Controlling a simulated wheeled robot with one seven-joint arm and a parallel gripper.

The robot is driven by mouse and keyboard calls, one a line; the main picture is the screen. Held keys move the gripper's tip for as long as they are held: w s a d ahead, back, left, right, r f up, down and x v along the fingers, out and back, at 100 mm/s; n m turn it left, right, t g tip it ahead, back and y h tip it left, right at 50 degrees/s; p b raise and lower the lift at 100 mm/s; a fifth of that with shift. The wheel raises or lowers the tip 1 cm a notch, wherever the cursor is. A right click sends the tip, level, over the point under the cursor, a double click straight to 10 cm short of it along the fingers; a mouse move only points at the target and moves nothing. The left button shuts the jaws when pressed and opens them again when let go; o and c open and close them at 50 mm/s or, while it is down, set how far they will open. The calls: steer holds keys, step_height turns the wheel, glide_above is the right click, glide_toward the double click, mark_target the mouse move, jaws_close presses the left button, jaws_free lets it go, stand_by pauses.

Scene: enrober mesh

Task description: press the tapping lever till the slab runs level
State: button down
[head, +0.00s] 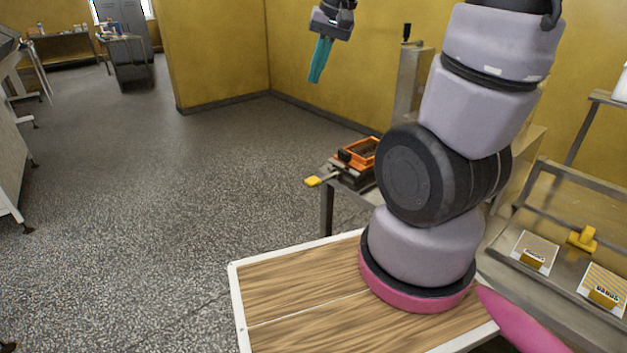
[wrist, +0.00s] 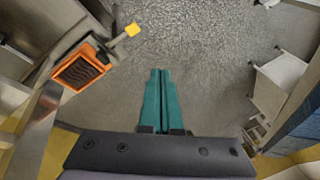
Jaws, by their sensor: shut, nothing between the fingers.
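The tapping lever ends in a yellow paddle (head: 313,181), sticking out to the left of a low bench unit. It also shows in the wrist view, where the yellow paddle (wrist: 132,30) lies up and left of my fingers. An orange frame (head: 361,151) sits beside the lever. In the wrist view the orange frame (wrist: 64,83) surrounds a dark brown slab (wrist: 83,71) with a ridged, wavy surface. My gripper (head: 315,80) has teal fingers pointing down. It is shut and empty, well above the floor and clear of the lever; the fingers (wrist: 160,72) touch each other.
A wooden-topped surface (head: 290,285) lies in front, under my arm's base. A steel stand with a crank (head: 410,80) rises behind the orange frame. Small boxes (head: 535,252) and a yellow piece (head: 582,238) lie on the right-hand shelf. Open floor (head: 150,180) fills the left.

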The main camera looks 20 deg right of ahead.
steer(key=w+f+g, duration=0.2)
steer(key=w+f, duration=0.3)
steer(key=f, duration=0.5)
steer(key=n+g+h, duration=0.1)
steer(key=g+h, duration=0.1)
glide_toward(312, 178)
steer(key=shift+r, duration=0.25)
steer(key=shift+s+a+f, duration=0.1)
steer(key=shift+s+f, duration=0.05)
steer(key=shift+f, duration=1.6)
steer(key=shift+s+f, duration=0.15)
steer(key=shift+f, duration=1.6)
